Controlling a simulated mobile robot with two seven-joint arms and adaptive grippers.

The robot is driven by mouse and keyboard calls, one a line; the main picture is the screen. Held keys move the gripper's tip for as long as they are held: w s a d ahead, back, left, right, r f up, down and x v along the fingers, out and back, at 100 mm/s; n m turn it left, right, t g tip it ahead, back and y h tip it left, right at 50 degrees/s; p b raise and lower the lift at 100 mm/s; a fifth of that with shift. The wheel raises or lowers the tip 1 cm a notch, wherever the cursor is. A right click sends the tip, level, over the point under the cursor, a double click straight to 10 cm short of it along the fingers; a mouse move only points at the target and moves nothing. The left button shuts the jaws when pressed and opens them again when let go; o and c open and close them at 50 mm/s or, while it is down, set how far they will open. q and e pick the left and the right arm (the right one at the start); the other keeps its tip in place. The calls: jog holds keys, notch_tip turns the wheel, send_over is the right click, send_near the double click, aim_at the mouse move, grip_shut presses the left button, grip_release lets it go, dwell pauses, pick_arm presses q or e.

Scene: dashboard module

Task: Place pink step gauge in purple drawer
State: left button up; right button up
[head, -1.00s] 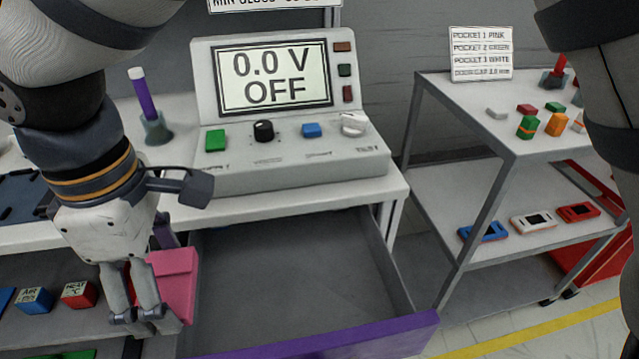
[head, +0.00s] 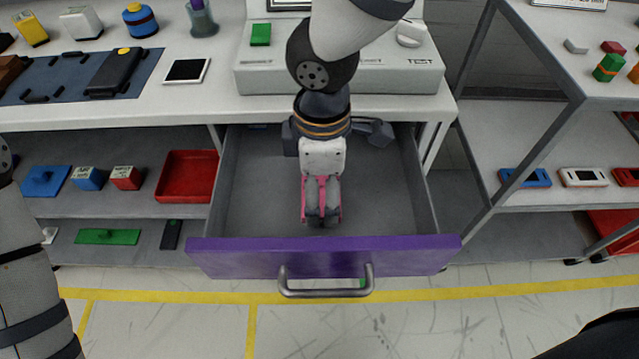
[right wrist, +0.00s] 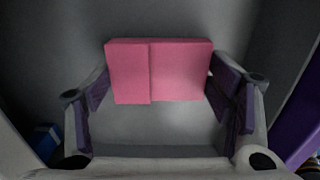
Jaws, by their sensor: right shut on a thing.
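The purple-fronted drawer (head: 230,258) is pulled open, with a grey inside and a metal handle. My right gripper (head: 321,217) points down inside its opening, near the middle and behind the purple front. It is shut on the pink step gauge (head: 307,203), of which only thin pink edges show around the fingers. In the right wrist view the pink step gauge (right wrist: 180,72) is a stepped block between the purple finger pads. I cannot tell whether it touches the drawer floor. My left arm shows at the left edge of the head view; its gripper is out of view.
A grey test console (head: 260,75) stands on the bench above the drawer. A red tray (head: 186,178) sits on the shelf left of the drawer. A cart (head: 545,150) with several devices stands to the right. A small blue thing (right wrist: 45,140) shows beyond my right gripper.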

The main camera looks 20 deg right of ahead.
aim_at(320, 193)
pick_arm(q)
jog(key=shift+s+f, duration=0.15)
pick_arm(e)
jog(key=shift+f, duration=0.7)
jog(key=shift+f, duration=0.1)
jog(key=o, duration=1.2)
pick_arm(q)
jog(key=shift+w+r+t+p, duration=0.3)
jog(key=shift+w+r+p, duration=0.45)
jog(key=shift+w+r, duration=0.25)
pick_arm(e)
notch_tip(320, 193, up, 12)
